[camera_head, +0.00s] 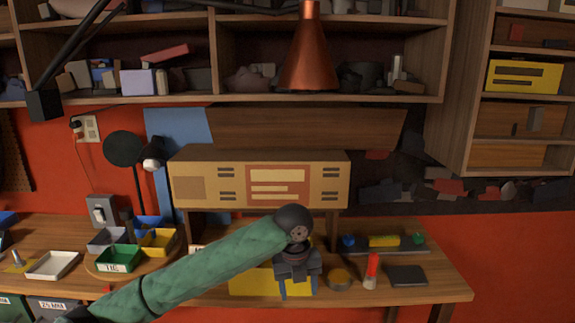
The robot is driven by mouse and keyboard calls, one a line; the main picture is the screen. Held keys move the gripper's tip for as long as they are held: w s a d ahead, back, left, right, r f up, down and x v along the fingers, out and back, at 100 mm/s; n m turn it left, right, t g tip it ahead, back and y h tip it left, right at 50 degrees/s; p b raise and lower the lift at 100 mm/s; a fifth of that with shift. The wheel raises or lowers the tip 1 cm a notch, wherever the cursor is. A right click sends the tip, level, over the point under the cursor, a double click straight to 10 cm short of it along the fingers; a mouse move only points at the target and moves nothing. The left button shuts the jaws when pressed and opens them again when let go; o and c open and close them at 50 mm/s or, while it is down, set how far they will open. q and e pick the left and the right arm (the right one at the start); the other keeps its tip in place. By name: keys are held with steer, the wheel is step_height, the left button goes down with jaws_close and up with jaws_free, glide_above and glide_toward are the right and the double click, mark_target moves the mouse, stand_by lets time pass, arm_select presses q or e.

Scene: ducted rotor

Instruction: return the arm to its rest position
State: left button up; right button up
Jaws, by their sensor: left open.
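My left arm, in a green sleeve, comes in from the lower left and reaches over the workbench (440,284). My left gripper (298,287) points down at the front middle of the bench, with its fingers apart. It is over or in front of a yellow mat (245,283), part of which it hides. I cannot tell whether anything lies between the fingers. My right gripper is not in view.
Right of the gripper are a round dish (340,279), a red-topped bottle (371,271) and a dark flat block (407,276). Small bins (118,258) and a white tray (52,265) stand left. A copper lamp shade (309,55) hangs above.

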arm_select(q)
steer(key=s+a+f+n+t+h, duration=0.15)
steer(key=s+f+n+h, duration=0.25)
steer(key=s+f+n, duration=1)
steer(key=s+a+f+n+t+y, duration=0.1)
steer(key=s+a+f+n+y, duration=0.1)
steer(key=s+a+f+n, duration=0.35)
steer(key=s+a+f+n+y, duration=0.1)
steer(key=s+a+f+n, duration=0.1)
steer(key=s+a+n, duration=0.65)
steer(key=s+a+f+n+t+y, duration=0.15)
steer(key=s+a+f+n, duration=0.3)
steer(key=a, duration=0.45)
step_height(320, 180, down, 21)
steer(key=w+d+g, duration=0.1)
steer(key=d+g, duration=0.1)
steer(key=s+f, duration=0.3)
steer(key=f, duration=0.8)
steer(key=s+d+f, duration=0.1)
steer(key=s+f, duration=0.3)
steer(key=f, duration=0.8)
steer(key=shift+g, duration=0.3)
